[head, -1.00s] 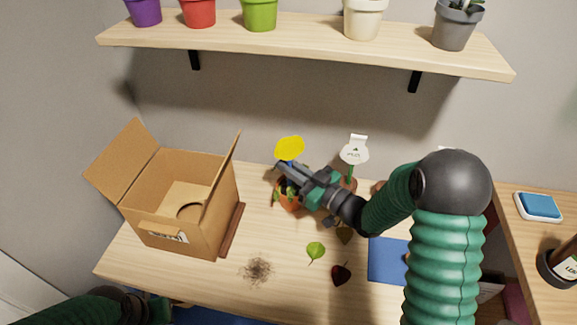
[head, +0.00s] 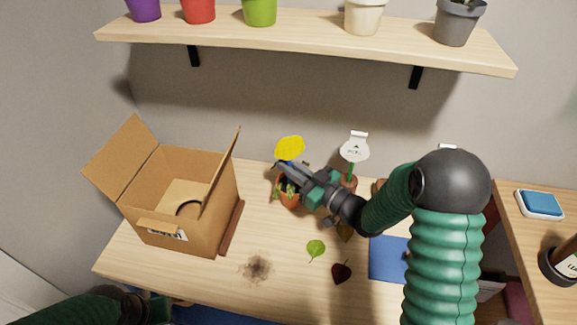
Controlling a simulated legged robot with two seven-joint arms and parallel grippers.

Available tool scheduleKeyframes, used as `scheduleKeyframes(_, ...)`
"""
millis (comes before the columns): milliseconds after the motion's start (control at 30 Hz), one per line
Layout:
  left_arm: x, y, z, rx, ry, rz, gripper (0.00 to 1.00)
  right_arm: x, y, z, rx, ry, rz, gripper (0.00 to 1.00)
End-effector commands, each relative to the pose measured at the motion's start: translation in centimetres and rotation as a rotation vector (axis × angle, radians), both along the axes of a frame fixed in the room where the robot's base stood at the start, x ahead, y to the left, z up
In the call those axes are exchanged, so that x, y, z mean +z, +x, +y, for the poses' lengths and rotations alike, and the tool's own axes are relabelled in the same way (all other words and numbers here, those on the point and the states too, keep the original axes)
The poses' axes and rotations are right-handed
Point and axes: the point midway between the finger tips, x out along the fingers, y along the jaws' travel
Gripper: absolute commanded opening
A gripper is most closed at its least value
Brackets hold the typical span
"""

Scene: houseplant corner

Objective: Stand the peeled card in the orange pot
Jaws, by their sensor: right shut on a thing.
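A yellow round-headed card (head: 290,147) stands above the orange pot (head: 289,201), with a bit of blue under its head. My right gripper (head: 285,168) is shut on the card's lower part, just over the pot. The pot holds a green plant, and the gripper covers part of its top. Whether the card's foot touches the soil is hidden. My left gripper (head: 150,306) is at the bottom left edge, dark and partly cut off, and its jaws cannot be made out.
A white card (head: 355,148) stands on a green stem behind my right arm. An open cardboard box (head: 180,205) is on the left. Loose leaves (head: 316,249) and a soil patch (head: 257,268) lie in front. A blue mat (head: 388,258) lies right. A shelf (head: 310,38) of pots hangs above.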

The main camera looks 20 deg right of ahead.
Motion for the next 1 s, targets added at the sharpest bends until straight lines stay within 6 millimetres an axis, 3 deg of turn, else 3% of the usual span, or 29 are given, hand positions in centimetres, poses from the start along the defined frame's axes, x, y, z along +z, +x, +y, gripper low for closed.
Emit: scheduleKeyframes(1000,-1.9,0.0,0.0,0.0,0.0,0.0,0.0,-2.4,0.0,0.0,0.0,0.0,0.0,0.0)
